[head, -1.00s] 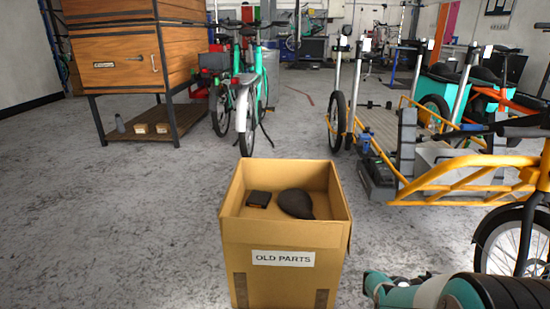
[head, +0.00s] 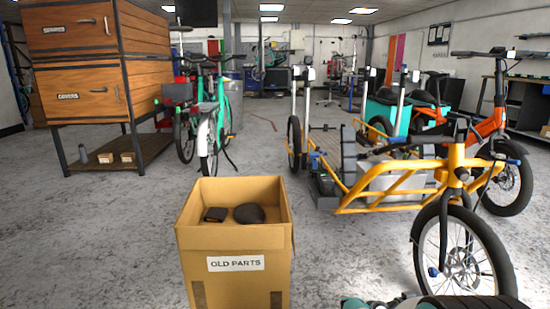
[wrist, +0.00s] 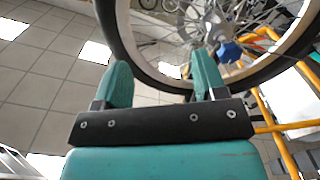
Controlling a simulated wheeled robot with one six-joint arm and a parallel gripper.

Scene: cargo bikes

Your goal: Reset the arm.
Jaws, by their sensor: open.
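My gripper (wrist: 161,78) shows in the wrist view with its two teal fingers apart and nothing between them. A bike wheel (wrist: 138,62) with a dark tyre passes behind the fingers; I cannot tell how far off it is. In the head view only part of my teal and black arm shows, at the bottom right edge, and the fingers are not visible there.
An open cardboard box (head: 235,240) labelled OLD PARTS, holding two dark objects, stands in front. A yellow cargo bike (head: 400,180) stands close on the right. A wooden cabinet (head: 80,60) is at the left. Grey floor (head: 90,235) left of the box is clear.

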